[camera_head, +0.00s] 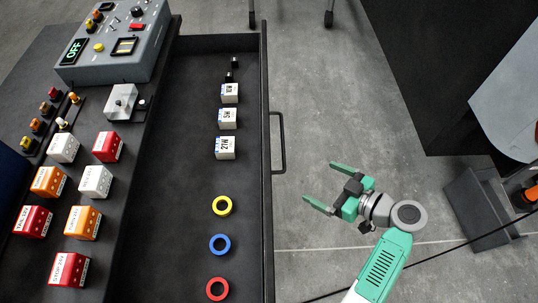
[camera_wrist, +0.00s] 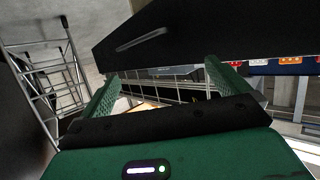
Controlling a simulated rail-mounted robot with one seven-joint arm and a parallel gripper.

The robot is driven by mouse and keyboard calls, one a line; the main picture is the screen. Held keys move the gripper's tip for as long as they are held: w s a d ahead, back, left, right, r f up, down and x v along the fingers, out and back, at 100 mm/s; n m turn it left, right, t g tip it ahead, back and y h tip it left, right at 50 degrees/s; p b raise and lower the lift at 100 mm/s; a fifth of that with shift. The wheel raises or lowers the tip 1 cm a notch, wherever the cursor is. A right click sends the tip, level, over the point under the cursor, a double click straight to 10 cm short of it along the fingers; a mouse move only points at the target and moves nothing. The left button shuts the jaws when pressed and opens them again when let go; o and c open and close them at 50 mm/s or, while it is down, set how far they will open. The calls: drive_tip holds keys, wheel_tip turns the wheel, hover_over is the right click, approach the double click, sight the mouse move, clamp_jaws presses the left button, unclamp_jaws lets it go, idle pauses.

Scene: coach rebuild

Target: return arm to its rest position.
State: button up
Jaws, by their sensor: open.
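My gripper (camera_head: 333,187) is at the right of the open drawer in the head view, over the grey floor. Its two green fingers are spread apart with nothing between them. My arm comes up from the lower edge of the picture. In the wrist view the green fingers (camera_wrist: 158,88) also stand apart and empty, and a dark panel with a handle (camera_wrist: 140,40) lies beyond them.
The open drawer (camera_head: 180,190) holds white labelled blocks (camera_head: 227,118) and yellow, blue and red rings (camera_head: 211,244). Its handle (camera_head: 281,143) juts toward my gripper. A control box (camera_head: 75,72) reading OFF and several coloured blocks stand left. A dark cabinet (camera_head: 420,70) stands right.

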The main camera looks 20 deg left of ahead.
drive_tip(key=v, duration=0.6)
drive_tip(key=shift+a, duration=0.1)
